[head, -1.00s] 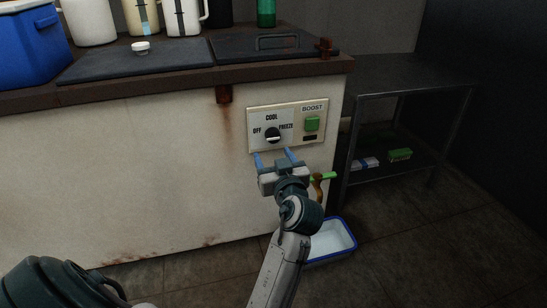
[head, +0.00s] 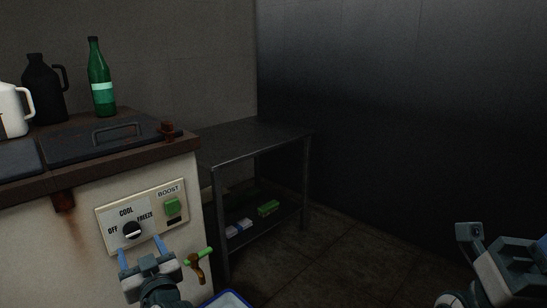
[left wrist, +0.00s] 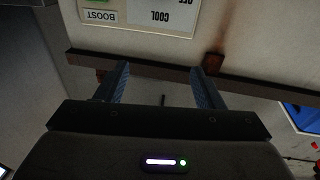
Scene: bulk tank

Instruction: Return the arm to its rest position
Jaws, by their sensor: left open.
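My left gripper (head: 141,250) is open and empty, in front of the control panel (head: 107,238) on the tank's front. Its two blue fingers point at the panel, just below the black knob (head: 131,231) marked OFF, COOL and FREEZE. A green BOOST button (head: 172,206) sits to the knob's right. In the left wrist view the open fingers (left wrist: 161,75) have nothing between them, and the panel (left wrist: 140,14) appears upside down at the top.
A brass tap with a green handle (head: 198,256) sticks out right of my left gripper, above a blue-rimmed tray (head: 232,298). A metal table (head: 250,140) stands behind. A green bottle (head: 101,85) and jugs stand on the tank. Floor at right is clear.

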